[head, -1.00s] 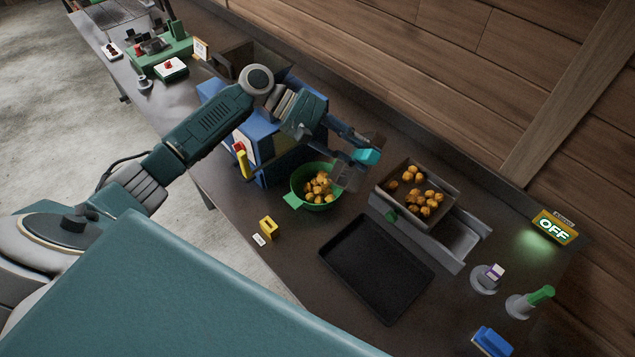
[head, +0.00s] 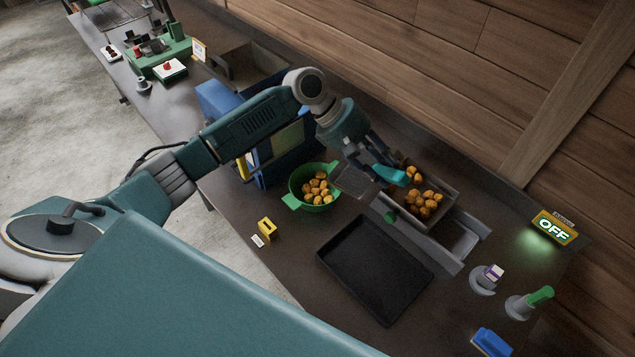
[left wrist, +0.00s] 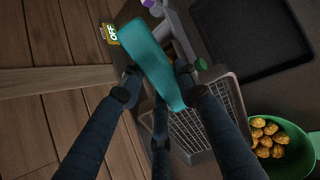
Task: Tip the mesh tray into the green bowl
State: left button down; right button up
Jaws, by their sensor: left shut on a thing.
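My left gripper (head: 384,168) is shut on the teal handle (left wrist: 155,62) of the mesh tray (head: 355,184). The tray hangs above the counter between the green bowl (head: 292,202) and a grey crate of chestnuts. In the left wrist view the grey wire mesh tray (left wrist: 190,138) shows no chestnuts in the part I can see; the fingers hide some of it. The green bowl also shows there (left wrist: 309,134), at the lower right. Several chestnuts (head: 317,187) lie in the bowl. My right gripper is not in view.
The grey crate (head: 447,213) with chestnuts stands right of the tray, beside a metal channel. A black baking tray (head: 375,270) lies in front. A blue machine (head: 268,160) stands left of the bowl. A lit OFF sign (head: 553,229) is at the back right.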

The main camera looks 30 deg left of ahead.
pick_arm(q)
jog(key=shift+d+r+y, duration=0.15)
jog(key=shift+d+y, duration=0.25)
jog(key=shift+d, duration=0.1)
jog(key=w+d+f+y+b, duration=0.1)
jog(key=d+f+y+b, duration=0.1)
jog(key=d+f, duration=0.2)
jog(key=w+d+f+g+y+b, duration=0.1)
jog(key=d+f+y+b, duration=0.1)
jog(key=d+f+y, duration=0.1)
jog(key=w+d+f+y+b, duration=0.1)
jog(key=d+f+y+b, duration=0.1)
jog(key=d+f, duration=0.3)
jog(key=shift+d+g+y+b, duration=0.3)
jog(key=shift+d+y, duration=0.1)
jog(key=shift+d, duration=0.7)
jog(key=shift+d+f+y+b, duration=0.15)
jog(key=shift+d+y+b, duration=0.15)
jog(key=shift+b, duration=0.6)
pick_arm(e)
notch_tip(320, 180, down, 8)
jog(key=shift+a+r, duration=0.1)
